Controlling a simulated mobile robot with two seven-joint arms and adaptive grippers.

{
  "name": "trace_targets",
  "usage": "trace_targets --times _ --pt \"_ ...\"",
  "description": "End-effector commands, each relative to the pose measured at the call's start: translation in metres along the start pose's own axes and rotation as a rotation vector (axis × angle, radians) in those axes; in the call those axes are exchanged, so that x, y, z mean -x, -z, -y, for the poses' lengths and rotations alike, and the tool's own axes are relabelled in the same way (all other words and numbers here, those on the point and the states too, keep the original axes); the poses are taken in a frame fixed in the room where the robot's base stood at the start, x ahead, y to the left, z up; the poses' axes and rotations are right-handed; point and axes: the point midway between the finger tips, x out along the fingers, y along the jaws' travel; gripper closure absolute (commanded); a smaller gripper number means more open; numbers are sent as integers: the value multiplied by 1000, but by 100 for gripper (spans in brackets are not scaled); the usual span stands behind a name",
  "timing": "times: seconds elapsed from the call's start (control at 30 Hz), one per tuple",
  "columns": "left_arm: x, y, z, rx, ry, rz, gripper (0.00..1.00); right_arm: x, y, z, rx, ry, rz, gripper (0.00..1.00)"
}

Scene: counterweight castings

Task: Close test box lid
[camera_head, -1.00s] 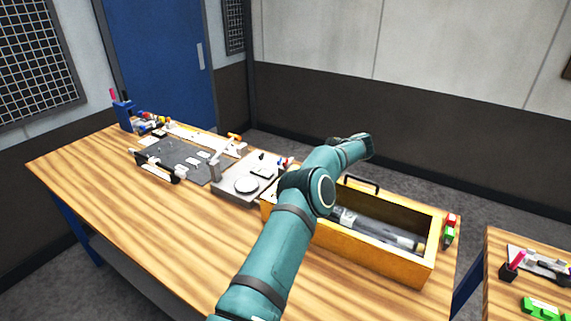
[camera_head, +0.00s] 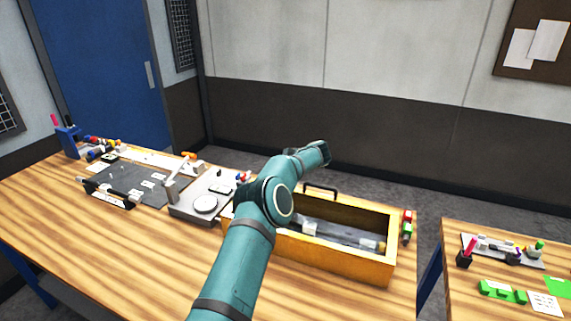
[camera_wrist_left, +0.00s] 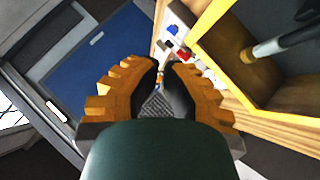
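The test box is a yellow wooden box (camera_head: 335,257) at the right end of the workbench, with its top open. A black handle (camera_head: 320,188) stands at its back edge; the lid panel itself cannot be made out. A grey cylindrical tool (camera_head: 345,236) lies inside. My left arm crosses in front of the box's left part and hides it. In the left wrist view, my left gripper (camera_wrist_left: 162,78) has its fingertips almost together with nothing visible between them. The box (camera_wrist_left: 232,65) is right of it there, apart from the fingers. My right gripper is not in view.
Left of the box are a grey fixture plate (camera_head: 204,205), a dark mat (camera_head: 130,182) with small parts, and a blue holder (camera_head: 68,142). Small red and green pieces (camera_head: 407,226) sit by the box's right end. A second table (camera_head: 505,255) stands at right. The bench's front left is clear.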

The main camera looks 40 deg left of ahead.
Motion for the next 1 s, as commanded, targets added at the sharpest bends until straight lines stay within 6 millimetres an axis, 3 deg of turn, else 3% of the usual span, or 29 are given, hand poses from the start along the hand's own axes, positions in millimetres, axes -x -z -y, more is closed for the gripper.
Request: trace_targets --times 0.5,0.7,1.0 --pt "90 0 0 -1 -2 1 100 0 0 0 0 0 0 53" --pt "103 1 0 1 0 0 100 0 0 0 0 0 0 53" --pt "104 0 0 0 0 -1 100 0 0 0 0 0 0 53"
